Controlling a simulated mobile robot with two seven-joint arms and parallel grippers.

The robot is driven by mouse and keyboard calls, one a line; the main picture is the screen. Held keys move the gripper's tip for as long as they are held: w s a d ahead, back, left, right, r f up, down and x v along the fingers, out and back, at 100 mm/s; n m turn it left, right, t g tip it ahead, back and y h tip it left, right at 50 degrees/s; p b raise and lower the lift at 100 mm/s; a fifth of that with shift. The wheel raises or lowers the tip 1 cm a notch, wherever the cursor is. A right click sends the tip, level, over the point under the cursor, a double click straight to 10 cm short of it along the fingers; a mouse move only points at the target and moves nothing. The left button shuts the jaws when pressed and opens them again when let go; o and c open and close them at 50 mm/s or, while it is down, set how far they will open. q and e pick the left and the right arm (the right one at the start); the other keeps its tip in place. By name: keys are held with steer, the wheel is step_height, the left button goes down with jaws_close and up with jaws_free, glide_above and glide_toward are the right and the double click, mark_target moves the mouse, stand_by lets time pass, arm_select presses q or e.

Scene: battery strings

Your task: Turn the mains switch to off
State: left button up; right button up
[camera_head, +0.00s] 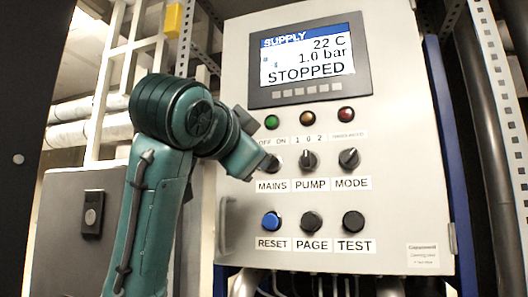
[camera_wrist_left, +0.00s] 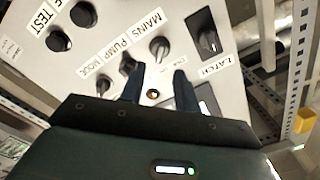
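The mains switch is a dark rotary knob on the grey control panel (camera_head: 395,130), above the MAINS label (camera_head: 271,185) and below the OFF and ON marks. In the head view my left gripper (camera_head: 264,165) reaches it from the left and partly hides it, so I cannot tell which mark it points to. In the left wrist view the mains switch (camera_wrist_left: 158,47) shows just beyond the two fingertips of my left gripper (camera_wrist_left: 158,72). The fingers are apart with nothing between them; I cannot tell if they touch the knob. My right gripper is not in view.
The pump knob (camera_head: 309,160) and mode knob (camera_head: 349,158) sit close to the right. The reset button (camera_head: 271,221) is below, the lamps and display (camera_head: 310,62) above.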

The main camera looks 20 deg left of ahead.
arm_select(q)
steer(key=w+p, duration=0.2)
steer(key=w, duration=0.5)
steer(key=shift+d, duration=0.15)
steer(key=shift+s, duration=0.1)
jaws_close()
